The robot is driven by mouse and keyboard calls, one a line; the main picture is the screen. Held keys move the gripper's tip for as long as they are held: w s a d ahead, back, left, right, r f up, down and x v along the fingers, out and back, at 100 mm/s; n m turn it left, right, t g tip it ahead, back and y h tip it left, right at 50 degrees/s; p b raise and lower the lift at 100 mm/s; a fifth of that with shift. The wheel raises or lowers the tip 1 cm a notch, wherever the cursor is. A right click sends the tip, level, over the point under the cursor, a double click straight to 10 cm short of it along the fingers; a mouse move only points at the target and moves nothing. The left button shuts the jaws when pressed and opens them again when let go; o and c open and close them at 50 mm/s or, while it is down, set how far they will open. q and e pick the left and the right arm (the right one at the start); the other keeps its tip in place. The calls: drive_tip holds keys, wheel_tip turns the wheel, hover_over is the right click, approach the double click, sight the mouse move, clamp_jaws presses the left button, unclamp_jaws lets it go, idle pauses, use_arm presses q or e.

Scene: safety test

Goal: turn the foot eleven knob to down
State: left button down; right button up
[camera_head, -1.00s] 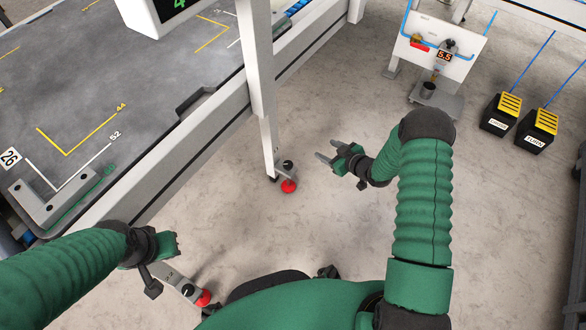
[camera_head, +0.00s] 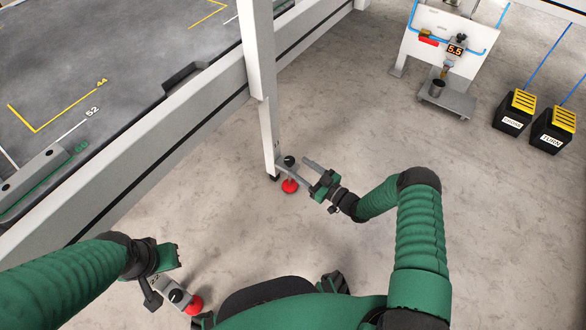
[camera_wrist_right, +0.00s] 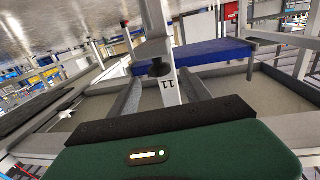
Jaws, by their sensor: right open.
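The foot eleven knob (camera_head: 289,160) is a small black dial on a grey bracket at the bottom of a white post, above a red foot (camera_head: 290,186). In the right wrist view the black knob (camera_wrist_right: 159,69) shows ahead, between the lines of my two fingers, with an "11" label (camera_wrist_right: 167,84) below it. My right gripper (camera_head: 302,173) is open and empty, its fingers pointing at the bracket from the right. I cannot tell whether they touch it. My left gripper (camera_head: 166,257) hangs at the lower left, away from this knob; its jaws are unclear.
Another bracket with a black knob (camera_head: 176,296) and red foot (camera_head: 194,305) is beside my left gripper. The grey table (camera_head: 100,90) and its white frame stand at left. A white panel stand (camera_head: 420,60) and black-yellow boxes (camera_head: 515,110) are at right. Floor between is clear.

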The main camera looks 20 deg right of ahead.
drive_tip(key=b+x, duration=0.1)
drive_tip(key=x, duration=0.2)
drive_tip(key=shift+w+a+f, duration=0.1)
drive_tip(key=shift+f, duration=0.1)
drive_tip(key=shift+w+a+r+b, duration=0.2)
drive_tip(key=shift+w+a+b, duration=0.1)
drive_tip(key=shift+w, duration=0.1)
clamp_jaws()
use_arm(q)
drive_tip(key=shift+s+x, duration=0.25)
drive_tip(key=shift+x, duration=0.85)
